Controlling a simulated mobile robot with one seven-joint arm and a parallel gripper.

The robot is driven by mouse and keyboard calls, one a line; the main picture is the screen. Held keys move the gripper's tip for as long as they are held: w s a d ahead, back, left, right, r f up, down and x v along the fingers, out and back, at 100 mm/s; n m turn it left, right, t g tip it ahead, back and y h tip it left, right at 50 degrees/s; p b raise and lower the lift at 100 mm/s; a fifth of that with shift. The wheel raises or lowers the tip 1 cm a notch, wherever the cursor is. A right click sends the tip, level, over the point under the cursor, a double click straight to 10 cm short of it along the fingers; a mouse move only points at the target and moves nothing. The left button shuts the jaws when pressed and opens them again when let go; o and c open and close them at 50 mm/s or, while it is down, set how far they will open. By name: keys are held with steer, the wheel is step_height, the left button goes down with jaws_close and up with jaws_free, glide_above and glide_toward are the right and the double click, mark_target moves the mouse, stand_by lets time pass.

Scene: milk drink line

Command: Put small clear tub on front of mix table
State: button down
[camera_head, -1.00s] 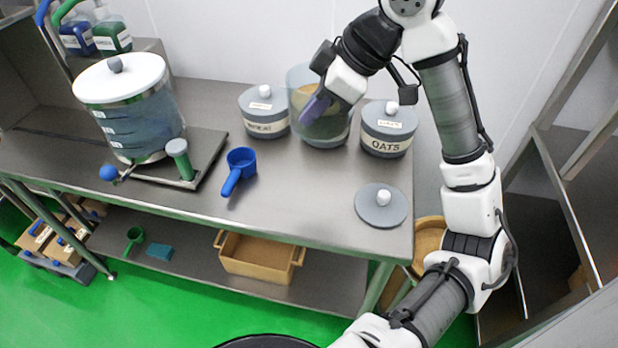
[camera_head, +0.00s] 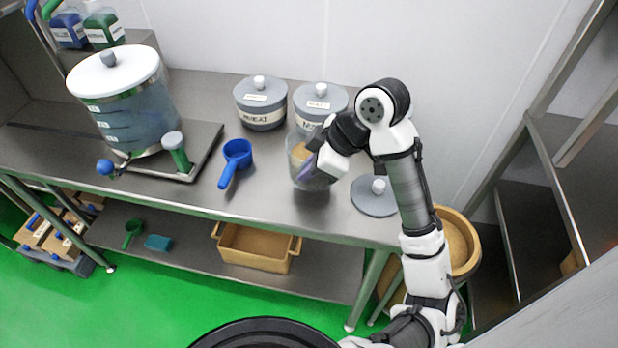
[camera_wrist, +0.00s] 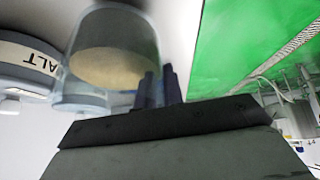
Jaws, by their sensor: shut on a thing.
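The small clear tub (camera_head: 303,172) is see-through, with a tan content inside. It is in front of the lidded jars, over the right part of the steel table (camera_head: 262,190); I cannot tell if its base touches the top. My gripper (camera_head: 318,166) is shut on the tub's right side. In the wrist view the tub (camera_wrist: 112,48) fills the upper left, with the dark fingertips (camera_wrist: 158,90) at its wall.
A WHEAT jar (camera_head: 262,104) and another lidded jar (camera_head: 318,106) stand behind. A loose grey lid (camera_head: 374,197) lies to the right. A blue scoop (camera_head: 236,158) and a large white-lidded vessel (camera_head: 130,110) are left. The table's front strip between scoop and tub is clear.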

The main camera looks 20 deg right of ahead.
mark_target(309, 189)
steer(key=shift+f, duration=1.8)
steer(key=c, duration=1.5)
jaws_free()
steer(key=b+v, duration=0.1)
steer(key=v, duration=1.1)
steer(key=shift+s+b, duration=0.1)
steer(key=shift+b, duration=0.25)
